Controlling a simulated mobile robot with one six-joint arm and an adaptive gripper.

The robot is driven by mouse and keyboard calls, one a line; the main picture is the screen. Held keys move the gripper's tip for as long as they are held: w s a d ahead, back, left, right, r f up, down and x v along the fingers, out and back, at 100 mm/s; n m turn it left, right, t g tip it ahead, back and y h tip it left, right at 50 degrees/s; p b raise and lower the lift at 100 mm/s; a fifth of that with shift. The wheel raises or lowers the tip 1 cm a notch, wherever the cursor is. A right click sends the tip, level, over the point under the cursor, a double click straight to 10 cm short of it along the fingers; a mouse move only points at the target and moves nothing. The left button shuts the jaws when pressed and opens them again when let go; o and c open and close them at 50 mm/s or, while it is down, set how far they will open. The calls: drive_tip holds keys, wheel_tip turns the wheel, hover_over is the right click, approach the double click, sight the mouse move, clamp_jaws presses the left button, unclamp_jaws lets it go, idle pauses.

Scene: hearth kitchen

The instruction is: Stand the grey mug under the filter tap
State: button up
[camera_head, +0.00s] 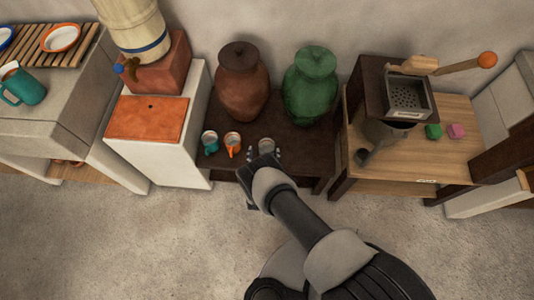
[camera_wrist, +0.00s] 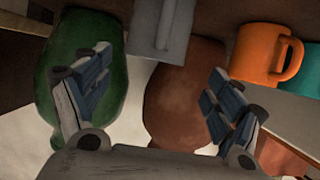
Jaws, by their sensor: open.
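The grey mug (camera_head: 266,145) stands on the dark low table, to the right of two other mugs. It also shows at the top middle of the wrist view (camera_wrist: 158,32), where the picture appears upside down. My gripper (camera_head: 264,157) is open, with its fingers near the mug's front. In the wrist view the fingers (camera_wrist: 160,85) are spread wide with nothing held, and the mug appears between and just beyond their tips. The filter tap (camera_head: 132,66) is a small blue-handled piece at the base of the cream filter cylinder (camera_head: 135,25), above an orange slab (camera_head: 148,116).
A teal mug (camera_head: 210,142) and an orange mug (camera_head: 232,143) stand just left of the grey mug. A brown jar (camera_head: 242,85) and a green jar (camera_head: 311,85) stand behind. A wooden table (camera_head: 450,155) with a grinder is at right.

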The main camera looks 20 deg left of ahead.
sight(267, 140)
drive_tip(key=b+x, duration=0.1)
drive_tip(key=x, duration=0.3)
drive_tip(key=shift+f, duration=0.1)
drive_tip(key=w+f+b, duration=0.1)
drive_tip(key=w, duration=0.1)
drive_tip(key=w+f+b, duration=0.1)
drive_tip(key=w+b, duration=0.1)
drive_tip(key=shift+f, duration=0.2)
drive_tip(key=shift+w+a, duration=0.15)
drive_tip(key=shift+w, duration=0.2)
drive_tip(key=c, duration=1.4)
drive_tip(key=shift+o, duration=0.2)
drive_tip(key=shift+r, duration=0.15)
drive_tip(key=shift+c, duration=0.2)
